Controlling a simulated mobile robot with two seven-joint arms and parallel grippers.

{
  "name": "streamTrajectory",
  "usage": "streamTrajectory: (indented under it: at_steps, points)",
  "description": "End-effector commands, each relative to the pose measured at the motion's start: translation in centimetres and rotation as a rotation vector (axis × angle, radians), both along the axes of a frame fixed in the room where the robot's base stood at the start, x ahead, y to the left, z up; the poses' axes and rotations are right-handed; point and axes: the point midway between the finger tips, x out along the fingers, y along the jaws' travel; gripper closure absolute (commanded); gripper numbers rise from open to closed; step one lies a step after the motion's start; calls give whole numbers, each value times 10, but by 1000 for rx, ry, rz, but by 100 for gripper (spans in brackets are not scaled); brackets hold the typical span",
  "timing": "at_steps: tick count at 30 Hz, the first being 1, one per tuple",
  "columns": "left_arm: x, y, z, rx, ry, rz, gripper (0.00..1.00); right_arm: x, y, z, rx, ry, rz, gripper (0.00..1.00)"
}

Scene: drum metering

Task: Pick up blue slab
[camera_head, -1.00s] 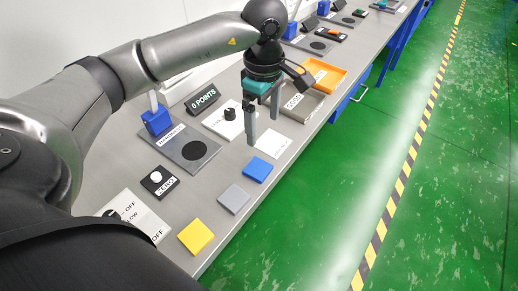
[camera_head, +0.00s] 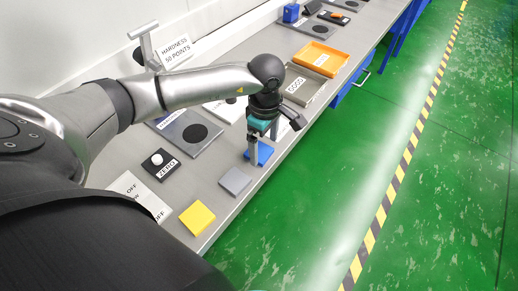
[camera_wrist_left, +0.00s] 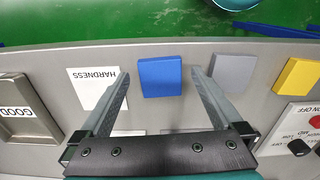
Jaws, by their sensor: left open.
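The blue slab (camera_head: 265,153) lies flat on the grey bench near its front edge, partly hidden behind a finger in the head view. My left gripper (camera_head: 263,147) is open and points down over it. In the left wrist view the blue slab (camera_wrist_left: 160,76) shows between the two open fingertips (camera_wrist_left: 160,73), with a gap on each side. I cannot tell the exact height of the fingertips over the bench. My right gripper is not in view.
A grey slab (camera_head: 235,181) and a yellow slab (camera_head: 197,217) lie nearby along the front edge. A white HARDNESS card (camera_wrist_left: 94,86) is on the slab's other side. A grey GOOD tray (camera_head: 318,99) and an orange tray (camera_head: 340,65) stand farther along.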

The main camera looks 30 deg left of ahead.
Motion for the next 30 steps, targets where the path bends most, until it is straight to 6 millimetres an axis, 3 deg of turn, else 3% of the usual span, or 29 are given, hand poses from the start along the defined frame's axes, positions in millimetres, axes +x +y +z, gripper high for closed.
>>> streamTrajectory:
  at_steps: [4, 11, 30]
  points:
    - [-1, 0, -21, 0, 2, 1, 0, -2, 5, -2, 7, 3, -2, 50]
    - [0, 0, -22, 0, 0, 0, 0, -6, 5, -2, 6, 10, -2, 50]
    - [0, 0, -22, 0, -1, 0, 72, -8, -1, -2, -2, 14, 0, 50]
